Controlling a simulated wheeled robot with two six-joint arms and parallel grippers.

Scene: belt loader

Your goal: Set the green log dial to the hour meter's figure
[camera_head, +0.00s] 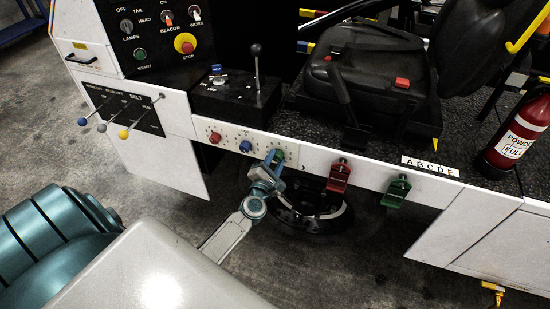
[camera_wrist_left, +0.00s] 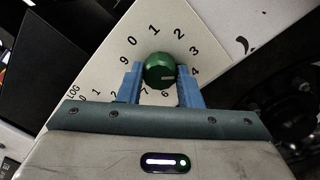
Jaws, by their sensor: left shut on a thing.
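The green log dial (camera_wrist_left: 160,70) sits on a pale panel ringed by printed digits. The fingers of my left gripper (camera_wrist_left: 161,86) are on either side of it, shut on it. A pale mark on its face points right, roughly toward the 4. The digits 5 and 8 are hidden by the fingers. In the head view, my left gripper (camera_head: 272,160) is at the right end of the dial panel, on the green dial (camera_head: 280,155). I cannot make out the hour meter in either view. My right gripper is not in view.
A red dial (camera_head: 215,138) and a blue dial (camera_head: 246,146) share the panel to the left. Colour-tipped levers (camera_head: 123,134) stand out farther left. A red latch (camera_head: 339,176) and a green latch (camera_head: 396,191) stick out to the right. A black joystick (camera_head: 256,62) rises above.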

